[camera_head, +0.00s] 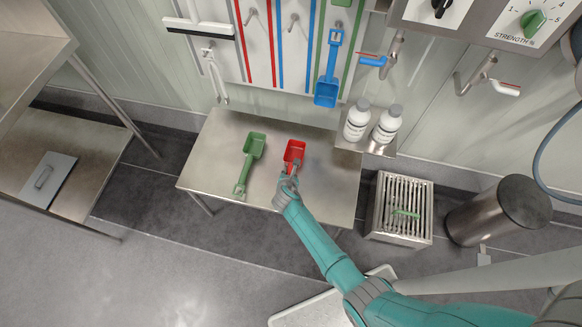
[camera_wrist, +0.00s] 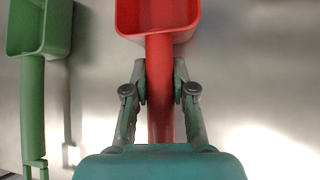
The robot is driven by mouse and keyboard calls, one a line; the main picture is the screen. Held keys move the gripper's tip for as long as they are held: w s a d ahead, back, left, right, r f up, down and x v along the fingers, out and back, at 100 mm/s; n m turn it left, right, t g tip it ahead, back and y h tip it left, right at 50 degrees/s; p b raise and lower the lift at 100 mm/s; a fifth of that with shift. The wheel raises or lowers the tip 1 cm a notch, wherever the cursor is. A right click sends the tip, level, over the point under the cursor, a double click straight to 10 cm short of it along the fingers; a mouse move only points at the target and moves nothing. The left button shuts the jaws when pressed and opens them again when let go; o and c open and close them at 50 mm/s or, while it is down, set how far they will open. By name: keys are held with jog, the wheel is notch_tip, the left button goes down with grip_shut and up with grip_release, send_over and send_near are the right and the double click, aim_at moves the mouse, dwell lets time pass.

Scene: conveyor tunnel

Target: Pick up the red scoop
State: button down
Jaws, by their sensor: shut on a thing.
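The red scoop (camera_head: 294,152) is at the middle of the steel table (camera_head: 225,132), its bowl toward the wall and its handle toward me. My gripper (camera_head: 287,184) is shut on the handle. In the wrist view the red scoop (camera_wrist: 160,50) runs down between the two fingers of my gripper (camera_wrist: 160,88), which press on both sides of the handle just below the bowl. The lower end of the handle is hidden by my gripper's body. I cannot tell whether the scoop still touches the table.
A green scoop (camera_head: 249,160) lies to the left on the table; it also shows in the wrist view (camera_wrist: 32,85). A blue scoop (camera_head: 328,80) hangs on the wall. Two white bottles (camera_head: 356,120) stand on a small shelf at right. A slatted crate (camera_head: 382,205) and steel bin (camera_head: 492,215) stand right.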

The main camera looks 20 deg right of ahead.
aim_at(289, 173)
jog(key=shift+r, duration=0.1)
notch_tip(289, 173, up, 10)
jog(key=shift+f, duration=0.1)
dwell(0.4)
jog(key=c, duration=1.8)
grip_release()
grip_shut()
